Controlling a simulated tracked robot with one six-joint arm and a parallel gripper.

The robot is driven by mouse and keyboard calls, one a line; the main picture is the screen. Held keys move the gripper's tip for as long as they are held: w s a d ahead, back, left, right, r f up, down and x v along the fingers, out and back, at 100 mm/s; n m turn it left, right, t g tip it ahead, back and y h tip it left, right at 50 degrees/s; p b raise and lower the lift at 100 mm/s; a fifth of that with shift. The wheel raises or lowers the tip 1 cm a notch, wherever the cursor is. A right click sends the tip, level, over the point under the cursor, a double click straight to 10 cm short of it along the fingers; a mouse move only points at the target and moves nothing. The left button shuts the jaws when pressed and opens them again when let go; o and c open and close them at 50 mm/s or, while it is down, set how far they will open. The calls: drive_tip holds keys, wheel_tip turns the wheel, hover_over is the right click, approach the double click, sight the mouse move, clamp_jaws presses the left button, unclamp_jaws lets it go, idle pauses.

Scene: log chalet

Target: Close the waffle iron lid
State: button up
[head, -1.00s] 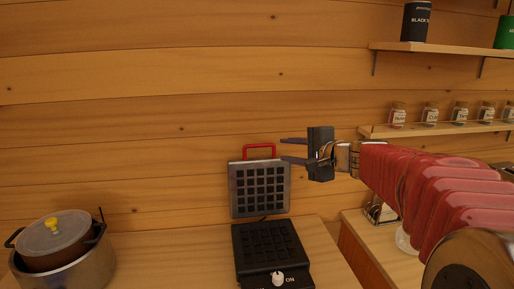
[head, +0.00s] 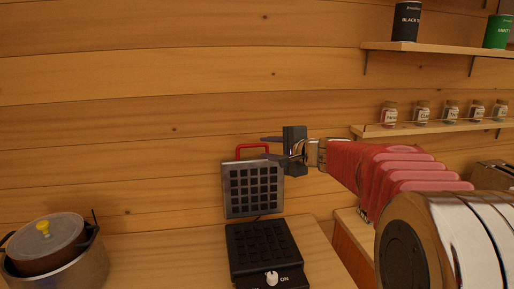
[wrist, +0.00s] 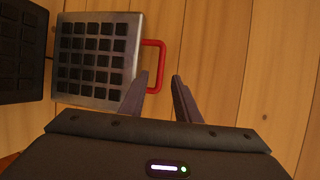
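The waffle iron stands on the counter with its lid (head: 252,190) open and upright, showing its grid plate. Its black base (head: 262,250) lies flat in front, with a white knob (head: 272,278) marked ON. The lid's red handle (head: 252,147) is on its top edge. My gripper (head: 268,148) is at the lid's upper right, beside the handle. In the wrist view the two dark fingers (wrist: 162,85) are spread apart and empty. There the red handle (wrist: 162,66) lies close to the fingertips, partly between them; I cannot tell whether they touch.
A pot with a yellow-knobbed lid (head: 45,245) stands at the left of the counter. Shelves with spice jars (head: 422,112) and a black can (head: 406,22) are on the log wall at right. The counter (head: 170,262) between pot and waffle iron is clear.

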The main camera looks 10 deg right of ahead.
sight(254, 146)
drive_tip(key=shift+x, duration=3.55)
drive_tip(key=shift+c, duration=0.6)
clamp_jaws()
drive_tip(key=shift+f, duration=0.1)
drive_tip(key=shift+d, duration=0.2)
drive_tip(key=shift+s+a, duration=0.1)
